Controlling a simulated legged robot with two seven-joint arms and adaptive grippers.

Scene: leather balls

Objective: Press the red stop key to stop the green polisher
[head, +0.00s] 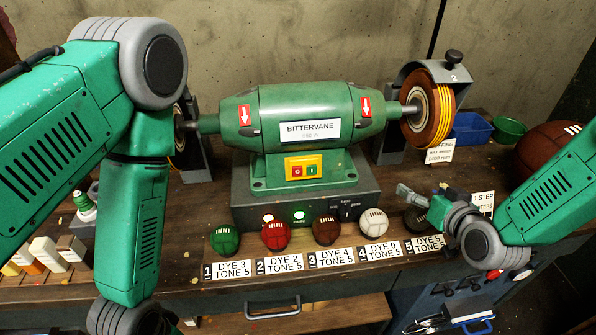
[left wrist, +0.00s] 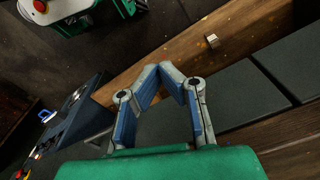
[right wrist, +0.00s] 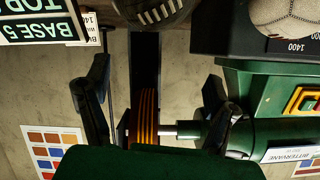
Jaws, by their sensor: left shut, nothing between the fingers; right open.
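The green polisher (head: 305,115) stands on a dark base at the back of the bench. Its yellow switch plate carries the red stop key (head: 297,171), marked 0, left of a green key (head: 311,170). The polisher also shows in the right wrist view (right wrist: 275,75), with part of the yellow plate at the right edge. My right gripper (head: 422,200) is open and empty, right of the keys and apart from them, near the dark ball. Its fingers show spread in the right wrist view (right wrist: 152,95). My left gripper (left wrist: 167,75) is shut and empty; its fingertips are out of the head view.
Green, red, brown, white and dark balls (head: 275,236) line the front behind number cards (head: 280,266). An orange-brown wheel (head: 427,115) sits on the polisher's right shaft. A blue bin (head: 470,130) and a large brown ball (head: 550,148) stand right. My left arm covers the left side.

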